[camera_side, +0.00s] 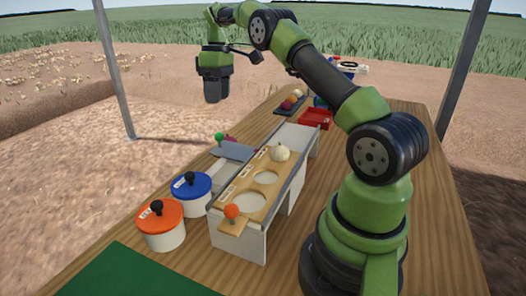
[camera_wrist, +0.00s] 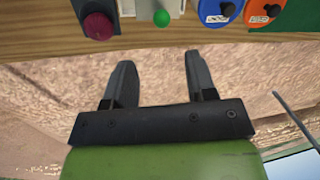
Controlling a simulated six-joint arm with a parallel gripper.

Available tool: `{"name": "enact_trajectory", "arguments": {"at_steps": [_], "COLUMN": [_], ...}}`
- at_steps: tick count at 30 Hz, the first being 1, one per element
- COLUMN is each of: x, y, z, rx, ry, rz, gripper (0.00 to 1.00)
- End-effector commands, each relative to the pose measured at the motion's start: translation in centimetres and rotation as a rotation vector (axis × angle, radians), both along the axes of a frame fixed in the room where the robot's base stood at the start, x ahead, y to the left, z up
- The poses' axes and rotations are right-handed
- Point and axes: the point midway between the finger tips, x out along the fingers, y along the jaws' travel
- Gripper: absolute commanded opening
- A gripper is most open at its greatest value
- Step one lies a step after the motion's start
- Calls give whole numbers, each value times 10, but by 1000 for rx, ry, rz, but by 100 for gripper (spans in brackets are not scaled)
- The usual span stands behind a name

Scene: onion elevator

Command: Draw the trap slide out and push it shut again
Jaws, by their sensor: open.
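A white stand (camera_side: 241,240) carries a wooden board with round holes (camera_side: 257,192) and an orange knob (camera_side: 232,211) at its near end. A grey plate (camera_side: 234,151) with a green knob (camera_side: 219,137) juts from the stand's left side. The green knob (camera_wrist: 161,18) also shows at the top of the wrist view. The frames do not make plain which of the two is the trap slide. My gripper (camera_wrist: 158,58) is open and empty, fingers apart. In the side view my gripper (camera_side: 214,88) hangs high, out beyond the table's left edge, clear of both knobs.
A white onion (camera_side: 279,153) sits on the board. Blue-lidded (camera_side: 192,188) and orange-lidded (camera_side: 159,219) pots stand left of the stand. A red tray (camera_side: 316,118) lies farther back. The air around my gripper is free.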

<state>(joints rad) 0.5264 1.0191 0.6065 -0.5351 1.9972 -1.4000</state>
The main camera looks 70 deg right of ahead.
Motion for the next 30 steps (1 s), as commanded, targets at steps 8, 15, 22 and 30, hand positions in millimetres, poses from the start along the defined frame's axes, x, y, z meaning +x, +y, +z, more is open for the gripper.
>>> {"name": "enact_trajectory", "arguments": {"at_steps": [8,15,22,30], "x": [-8,-17,-18,-13], "y": [17,36,38,30], "z": [2,1,-13,-62], "rx": [-198,-317,-335,-333], "ry": [-43,-124,-141,-138], "rz": [200,345,372,370], "gripper": [51,51,51,51]}}
